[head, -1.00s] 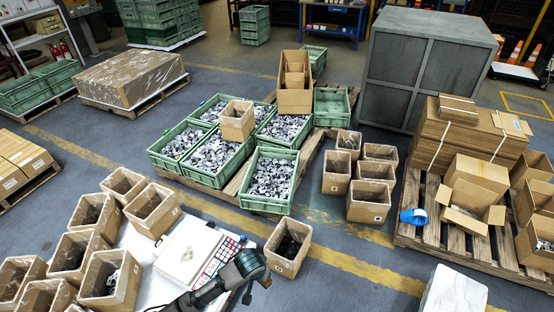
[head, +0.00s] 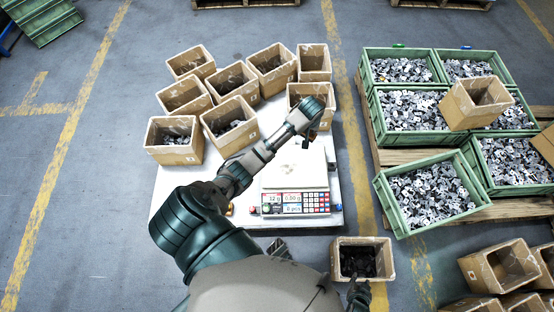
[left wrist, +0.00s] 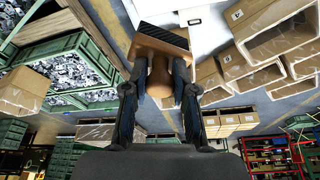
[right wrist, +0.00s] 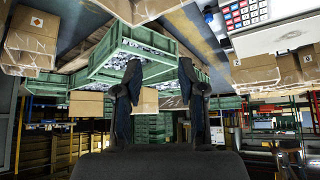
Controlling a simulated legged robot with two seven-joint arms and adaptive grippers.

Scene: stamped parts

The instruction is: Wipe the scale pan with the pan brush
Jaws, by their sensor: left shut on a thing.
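The scale (head: 295,190) stands on a white table, its display and keypad facing me. Its pale pan (head: 292,168) is partly covered by my left arm, which reaches over it from the lower left. My left gripper (left wrist: 160,72) is shut on the handle of the pan brush (left wrist: 160,40), which has a wooden block and dark bristles.
Several cardboard cartons (head: 230,125) crowd the back and left of the white table (head: 180,205). The carton of dark parts (head: 385,262) stands at the table's front right. Green crates (head: 385,205) of metal parts are on a pallet to the right.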

